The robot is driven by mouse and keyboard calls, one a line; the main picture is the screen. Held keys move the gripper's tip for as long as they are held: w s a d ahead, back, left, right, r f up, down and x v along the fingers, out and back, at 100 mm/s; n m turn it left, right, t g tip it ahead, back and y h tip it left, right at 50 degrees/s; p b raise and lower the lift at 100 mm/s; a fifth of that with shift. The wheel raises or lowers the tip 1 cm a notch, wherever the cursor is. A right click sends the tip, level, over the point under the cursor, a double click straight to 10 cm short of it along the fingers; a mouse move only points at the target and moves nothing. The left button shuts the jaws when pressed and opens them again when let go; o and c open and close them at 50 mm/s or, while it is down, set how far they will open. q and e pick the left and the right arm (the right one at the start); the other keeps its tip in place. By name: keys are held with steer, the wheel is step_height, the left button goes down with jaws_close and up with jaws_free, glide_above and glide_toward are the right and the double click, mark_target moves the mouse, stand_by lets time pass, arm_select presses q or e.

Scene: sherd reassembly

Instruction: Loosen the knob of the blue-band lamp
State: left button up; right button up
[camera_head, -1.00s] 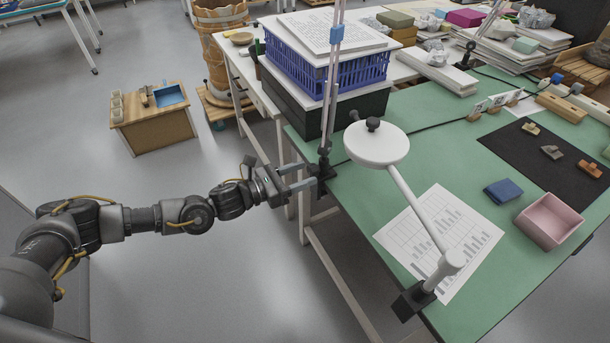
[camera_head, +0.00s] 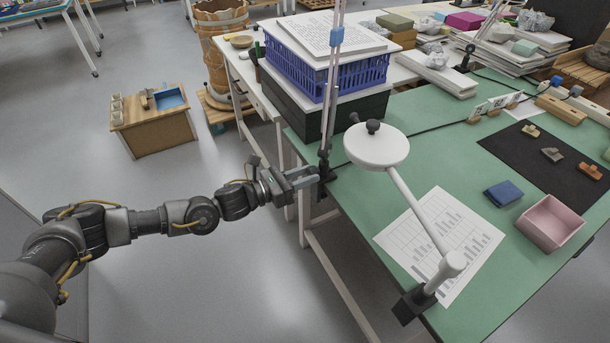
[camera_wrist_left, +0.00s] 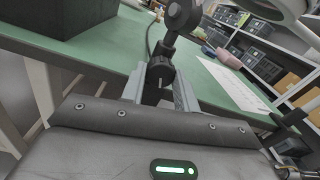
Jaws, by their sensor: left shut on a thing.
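The blue-band lamp stands at the left edge of the green table; its blue band (camera_head: 337,37) sits high on its thin pale arm. Its dark clamp (camera_head: 327,172) grips the table edge. My left gripper (camera_head: 314,176) reaches the clamp from the left, with its fingers at table-edge height. In the left wrist view, the two grey fingers (camera_wrist_left: 160,84) are shut around the dark knob (camera_wrist_left: 160,72) below the lamp's black joint (camera_wrist_left: 183,14). The knob is mostly hidden by the fingers in the head view. My right gripper is not in view.
A second lamp with a white round head (camera_head: 376,147) and its own dark clamp (camera_head: 412,304) stands close on the right. A blue crate (camera_head: 350,75) sits on a black box behind the clamp. A printed sheet (camera_head: 400,245) and pink box (camera_head: 548,222) lie farther right.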

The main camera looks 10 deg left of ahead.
arm_select(q)
steer(key=shift+n, duration=0.9)
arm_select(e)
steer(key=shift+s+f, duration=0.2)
arm_select(q)
steer(key=o, duration=1)
steer(key=shift+c, duration=0.2)
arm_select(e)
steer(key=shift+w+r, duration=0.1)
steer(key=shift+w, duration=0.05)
arm_select(q)
steer(key=b+v, duration=0.1)
steer(key=v, duration=0.9)
steer(key=shift+s+a, duration=0.3)
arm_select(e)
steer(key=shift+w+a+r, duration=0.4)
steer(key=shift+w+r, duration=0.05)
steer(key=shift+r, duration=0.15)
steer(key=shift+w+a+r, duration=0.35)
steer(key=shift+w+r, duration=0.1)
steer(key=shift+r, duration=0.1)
